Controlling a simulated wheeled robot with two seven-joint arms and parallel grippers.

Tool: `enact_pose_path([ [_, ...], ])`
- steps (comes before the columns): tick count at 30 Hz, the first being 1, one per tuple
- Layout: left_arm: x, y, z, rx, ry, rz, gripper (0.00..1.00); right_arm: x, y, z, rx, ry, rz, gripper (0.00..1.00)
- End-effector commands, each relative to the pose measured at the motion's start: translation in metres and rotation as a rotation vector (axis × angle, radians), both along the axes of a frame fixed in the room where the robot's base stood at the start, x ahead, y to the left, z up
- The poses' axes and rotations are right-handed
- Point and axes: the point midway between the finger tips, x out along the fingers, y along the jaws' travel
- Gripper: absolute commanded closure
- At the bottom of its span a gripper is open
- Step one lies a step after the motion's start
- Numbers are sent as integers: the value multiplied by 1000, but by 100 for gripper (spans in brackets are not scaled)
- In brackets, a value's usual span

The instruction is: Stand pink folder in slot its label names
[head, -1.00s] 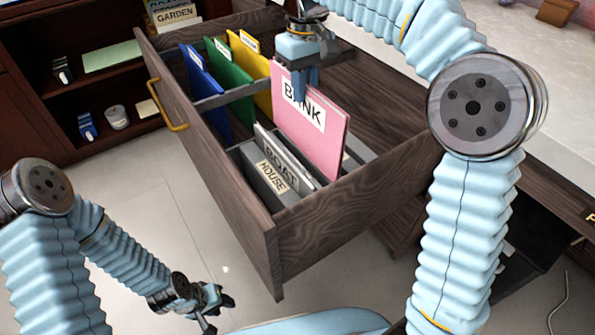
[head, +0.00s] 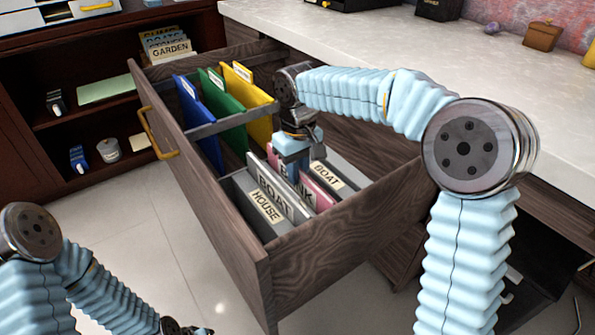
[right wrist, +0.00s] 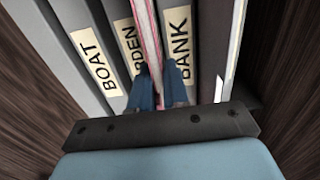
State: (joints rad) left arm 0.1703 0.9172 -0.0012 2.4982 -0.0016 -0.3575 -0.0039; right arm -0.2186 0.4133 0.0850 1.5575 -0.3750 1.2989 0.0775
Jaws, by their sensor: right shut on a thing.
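In the right wrist view the pink folder (right wrist: 147,35) shows edge-on between the fingers (right wrist: 157,92). It stands between a divider whose label ends in "RDEN" (right wrist: 130,45) and one labelled BANK (right wrist: 178,42). A BOAT divider (right wrist: 92,55) is further left. How deep the folder sits is hidden. My left gripper (head: 185,328) is cut off at the bottom edge; its jaws are unclear.
Blue (head: 200,120), green (head: 222,110) and yellow (head: 250,105) folders stand behind a crossbar at the drawer's far end. The desk top (head: 390,50) is beyond.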

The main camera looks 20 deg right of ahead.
Motion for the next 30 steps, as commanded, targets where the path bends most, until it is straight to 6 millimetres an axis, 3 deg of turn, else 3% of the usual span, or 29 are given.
enact_pose_path([
  [5, 0, 0, -2, 0, 0, 0, 62, 0, 0, -3, 0, -1, 0, 100],
  [6, 0, 0, -1, 0, 0, 0, 62, 0, 0, -3, 0, 0, 0, 82],
  [11, 0, 0, -1, 0, 0, 0, 62, 0, 0, -2, 0, 0, 0, 60],
  [22, 0, 0, 2, 0, 0, 0, 62, 1, 0, 7, 1, -3, 0, 60],
  [30, 0, 2, 17, 4, -3, 2, 62, 1, 0, 67, 2, -3, 0, 60],
])
